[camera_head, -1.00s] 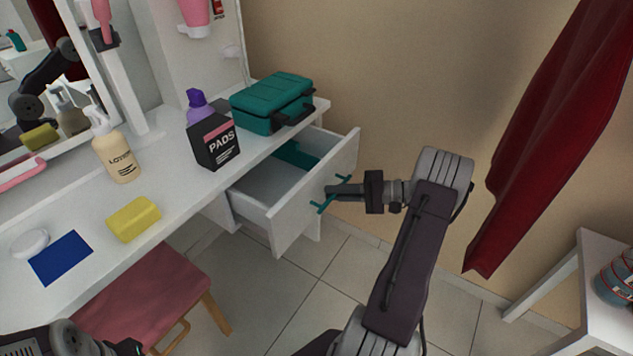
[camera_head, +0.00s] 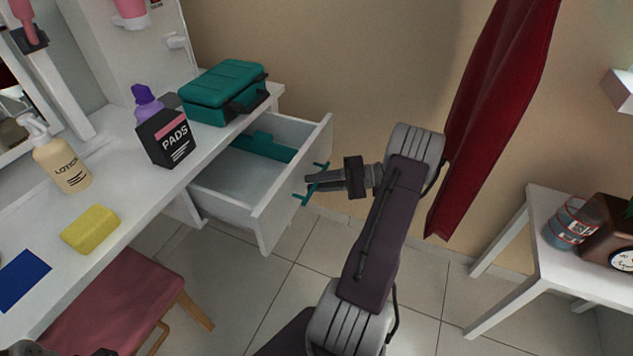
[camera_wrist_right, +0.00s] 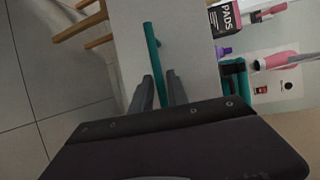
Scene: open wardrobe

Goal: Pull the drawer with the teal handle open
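The white drawer (camera_head: 293,190) stands partly pulled out from the right end of the white dressing table. Its inside shows, with a teal item (camera_head: 265,146) at the back. A thin teal bar handle (camera_head: 318,180) is on its front. My right gripper (camera_head: 312,181) is at the handle, with its fingers on both sides of the bar. In the right wrist view the fingers (camera_wrist_right: 160,85) close about the teal handle (camera_wrist_right: 152,45), which hides part of the gap. Only a dark bit of my left arm shows at the bottom left edge; its gripper is out of view.
The table top (camera_head: 120,180) holds a teal case (camera_head: 222,90), a PADS box (camera_head: 167,138), a lotion bottle (camera_head: 62,160) and a yellow sponge (camera_head: 90,229). A pink stool (camera_head: 100,300) stands below. A white side table (camera_head: 510,250) is at right. Tiled floor before the drawer is clear.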

